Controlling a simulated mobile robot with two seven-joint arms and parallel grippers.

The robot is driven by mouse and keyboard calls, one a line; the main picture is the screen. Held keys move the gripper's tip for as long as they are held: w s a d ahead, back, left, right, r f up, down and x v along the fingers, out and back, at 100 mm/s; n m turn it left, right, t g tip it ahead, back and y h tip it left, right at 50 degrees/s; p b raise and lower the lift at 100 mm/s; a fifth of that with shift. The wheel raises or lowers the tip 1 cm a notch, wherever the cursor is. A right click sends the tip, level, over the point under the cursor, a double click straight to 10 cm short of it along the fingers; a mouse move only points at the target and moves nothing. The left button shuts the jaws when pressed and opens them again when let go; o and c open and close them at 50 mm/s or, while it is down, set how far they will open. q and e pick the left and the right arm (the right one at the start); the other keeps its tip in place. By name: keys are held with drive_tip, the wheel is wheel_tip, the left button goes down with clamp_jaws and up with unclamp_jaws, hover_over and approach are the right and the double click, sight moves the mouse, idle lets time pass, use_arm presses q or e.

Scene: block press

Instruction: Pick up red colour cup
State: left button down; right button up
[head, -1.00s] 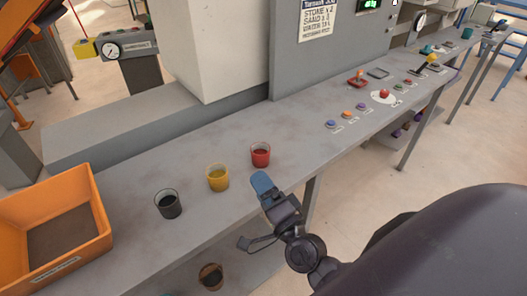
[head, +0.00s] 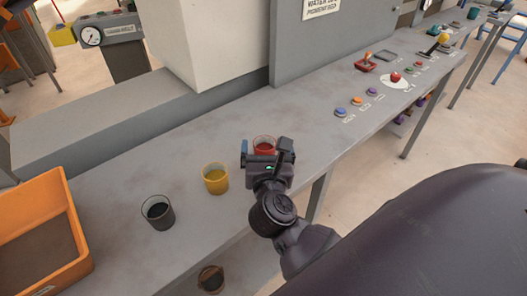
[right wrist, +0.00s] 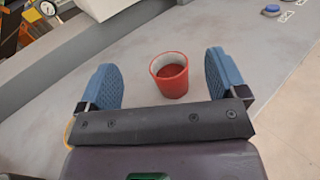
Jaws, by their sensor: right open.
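The red cup (head: 264,142) stands upright on the grey bench, partly hidden behind my right gripper (head: 267,150) in the head view. In the right wrist view the red cup (right wrist: 170,76) is whole, with a reddish filling inside. My right gripper (right wrist: 162,78) is open, with its two blue fingers spread to the left and right of the cup. The cup lies a little ahead, nearer the right finger, and I see no contact. My left gripper is not in view.
A yellow cup (head: 215,179) and a black cup (head: 158,212) stand in a row to the left. An orange bin (head: 40,228) is at the far left. Several buttons, including a blue one (head: 341,112), are to the right. Another dark cup (head: 211,278) is below the bench.

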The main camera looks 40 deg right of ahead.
drive_tip(key=b, duration=0.2)
approach(265, 146)
drive_tip(key=shift+w+r, duration=0.1)
drive_tip(key=shift+r, duration=0.75)
drive_tip(key=shift+w+d+r+p, duration=0.15)
drive_tip(key=shift+w+d+p, duration=0.1)
drive_tip(key=shift+w, duration=0.15)
drive_tip(key=shift+w+d+r+p, duration=0.15)
drive_tip(key=shift+w+d, duration=0.1)
drive_tip(key=shift+w, duration=0.2)
drive_tip(key=shift+x, duration=2.8)
drive_tip(key=c, duration=1.2)
